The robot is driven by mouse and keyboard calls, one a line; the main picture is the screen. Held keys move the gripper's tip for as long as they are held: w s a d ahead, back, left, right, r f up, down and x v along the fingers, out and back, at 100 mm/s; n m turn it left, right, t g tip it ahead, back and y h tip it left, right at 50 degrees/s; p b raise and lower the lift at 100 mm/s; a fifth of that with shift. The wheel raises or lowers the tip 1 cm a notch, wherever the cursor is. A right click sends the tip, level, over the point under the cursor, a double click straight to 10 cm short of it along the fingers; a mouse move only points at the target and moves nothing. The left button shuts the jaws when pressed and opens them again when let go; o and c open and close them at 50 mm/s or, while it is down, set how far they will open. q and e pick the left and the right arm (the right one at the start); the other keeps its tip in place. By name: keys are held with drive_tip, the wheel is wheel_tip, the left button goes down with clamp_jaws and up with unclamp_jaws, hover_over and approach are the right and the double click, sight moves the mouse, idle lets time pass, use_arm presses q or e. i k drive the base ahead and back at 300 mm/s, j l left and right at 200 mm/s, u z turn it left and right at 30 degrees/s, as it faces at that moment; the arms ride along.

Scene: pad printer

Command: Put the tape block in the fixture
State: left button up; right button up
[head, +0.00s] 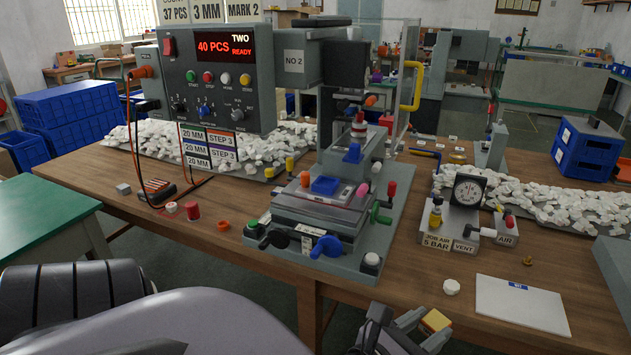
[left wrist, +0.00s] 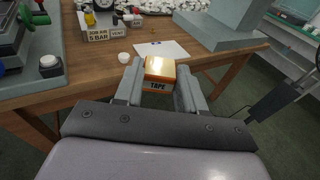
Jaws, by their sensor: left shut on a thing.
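My left gripper (head: 408,330) is at the bottom of the head view, in front of the table's front edge. It is shut on the tape block (head: 435,320), whose yellow-orange face shows there. I cannot tell which part is the fixture. My right gripper is not in view.
The air unit (head: 455,215) stands right of the printer. A white card (head: 520,303) and a small white cap (head: 451,287) lie near the table's front edge. White pieces heap at the back right (head: 545,200). A green-topped table (head: 40,215) is at left.

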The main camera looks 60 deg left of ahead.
sight(326, 184)
drive_tip(key=k+j, duration=0.1)
drive_tip(key=j, duration=0.4)
drive_tip(key=k+j, duration=0.1)
drive_tip(key=j, duration=0.35)
drive_tip(key=k+j, duration=0.1)
drive_tip(key=j, duration=0.4)
